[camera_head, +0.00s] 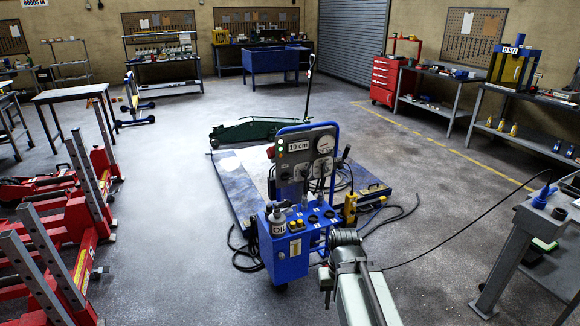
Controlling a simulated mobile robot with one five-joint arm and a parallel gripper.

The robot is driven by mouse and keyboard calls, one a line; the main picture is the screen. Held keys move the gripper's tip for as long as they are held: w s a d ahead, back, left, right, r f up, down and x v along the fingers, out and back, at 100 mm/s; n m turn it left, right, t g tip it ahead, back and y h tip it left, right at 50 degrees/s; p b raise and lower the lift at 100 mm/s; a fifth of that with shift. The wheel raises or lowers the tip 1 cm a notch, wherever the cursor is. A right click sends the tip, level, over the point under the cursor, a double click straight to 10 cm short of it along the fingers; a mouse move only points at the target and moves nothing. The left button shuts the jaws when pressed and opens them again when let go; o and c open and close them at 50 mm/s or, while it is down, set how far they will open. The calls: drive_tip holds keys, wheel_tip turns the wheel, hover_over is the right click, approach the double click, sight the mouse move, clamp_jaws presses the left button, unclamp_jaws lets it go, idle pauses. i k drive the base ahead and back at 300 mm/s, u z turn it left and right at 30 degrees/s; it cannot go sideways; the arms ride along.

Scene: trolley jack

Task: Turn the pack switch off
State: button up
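A blue wheeled power pack (290,255) stands just beyond my arm, near the middle of the view. Its upright grey panel (308,155) carries a "10 cm" display, two lit green lamps (281,145) and a round gauge (325,145). Small dark controls sit on its lower top face (313,219). The switch is too small to tell apart, and its position cannot be read. My arm rises from the bottom edge to the right of the pack and covers part of its lower right side. My gripper's fingers do not show.
A yellow pendant (350,209) hangs beside the pack, with black hoses on the floor. A green trolley jack (251,130) stands behind. Red lifting equipment (75,235) fills the left. A grey bench (555,262) stands at the right. Floor between pack and bench is mostly open, crossed by a cable.

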sight(285, 176)
drive_tip(key=i, duration=0.35)
drive_tip(key=z, duration=2.05)
drive_tip(key=i, duration=1.2)
drive_tip(key=u, duration=4)
drive_tip(key=i, duration=0.8)
